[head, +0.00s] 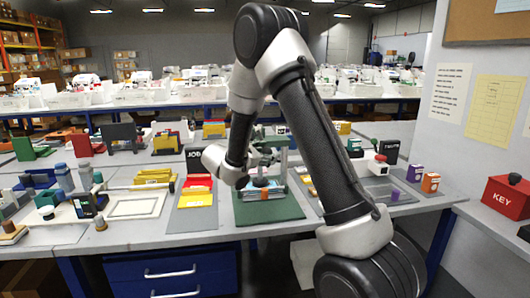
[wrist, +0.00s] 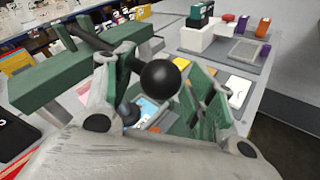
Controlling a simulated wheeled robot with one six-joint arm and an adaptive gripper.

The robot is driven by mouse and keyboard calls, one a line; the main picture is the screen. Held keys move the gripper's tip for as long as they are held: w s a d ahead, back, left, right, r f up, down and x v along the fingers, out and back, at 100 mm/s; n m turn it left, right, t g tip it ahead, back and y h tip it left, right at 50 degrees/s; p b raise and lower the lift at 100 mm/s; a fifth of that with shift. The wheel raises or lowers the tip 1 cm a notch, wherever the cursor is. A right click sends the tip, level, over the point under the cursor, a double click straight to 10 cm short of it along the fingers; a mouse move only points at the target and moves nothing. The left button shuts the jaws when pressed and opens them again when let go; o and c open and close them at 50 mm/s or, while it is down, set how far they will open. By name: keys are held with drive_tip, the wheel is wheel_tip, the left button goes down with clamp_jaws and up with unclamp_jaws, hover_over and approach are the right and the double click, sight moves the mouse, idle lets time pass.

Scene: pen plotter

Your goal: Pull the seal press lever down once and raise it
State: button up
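The seal press stands on a green mat (head: 270,211) in the head view, partly behind my arm. Its green frame (wrist: 62,72) fills the left of the wrist view. A black ball knob (wrist: 160,77), apparently the lever's end, shows between my gripper's fingers. A dark bar (wrist: 86,36) runs at the upper left, near the frame. My gripper (wrist: 162,92) has grey fingers with green pads, spread apart on either side of the knob. I cannot tell whether the pads touch it. In the head view the fingers are hard to make out beside the press.
A JOB board with red and yellow folders (head: 197,198) stands left of the press. A white frame (head: 135,206) lies farther left. Purple and orange boxes (head: 430,183) stand at the right, near the red KEY box (head: 508,196). The mat's front is clear.

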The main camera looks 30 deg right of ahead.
drive_tip(key=shift+o, duration=0.3)
drive_tip(key=shift+d+f, duration=0.15)
drive_tip(key=shift+d, duration=0.1)
drive_tip(key=shift+s+a, duration=0.2)
drive_tip(key=shift+a, duration=0.4)
drive_tip(key=v, duration=1.1)
drive_tip(key=shift+s, duration=0.1)
